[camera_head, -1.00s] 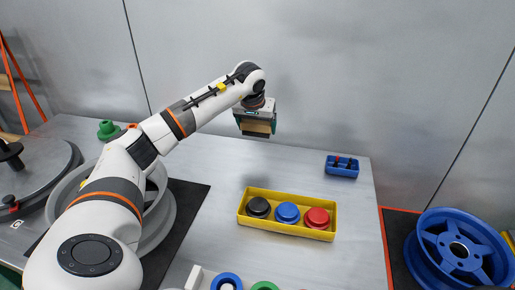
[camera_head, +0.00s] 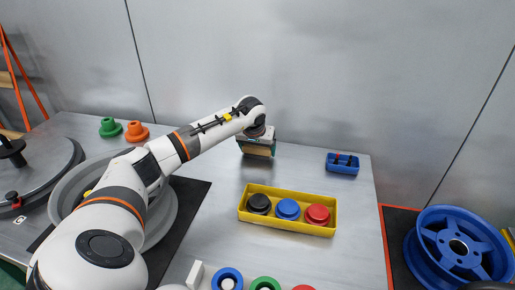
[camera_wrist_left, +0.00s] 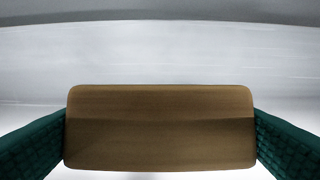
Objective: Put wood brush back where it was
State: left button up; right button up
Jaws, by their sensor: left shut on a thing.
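The wood brush (camera_wrist_left: 160,128) is a brown wooden block that fills the middle of the left wrist view, lying crosswise between two green fingers. My left gripper (camera_head: 258,151) is shut on it, one finger pressed against each end. In the head view the brush (camera_head: 257,155) shows as a small brown block under the gripper, close to the back of the grey table. I cannot tell whether its underside touches the table. My right gripper is not in view.
A yellow tray (camera_head: 243,213) with black, blue and red knobs stands in front of the gripper. A small blue box (camera_head: 342,169) is at the back right. Green (camera_head: 108,128) and orange (camera_head: 136,132) spindles stand back left. The table between is clear.

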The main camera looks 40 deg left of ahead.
pick_arm(q)
jog(key=o, duration=0.8)
jog(key=shift+f, duration=0.1)
jog(key=shift+c, duration=0.2)
jog(key=shift+s+r, duration=0.1)
jog(key=shift+r, duration=0.45)
jog(key=v, duration=1.1)
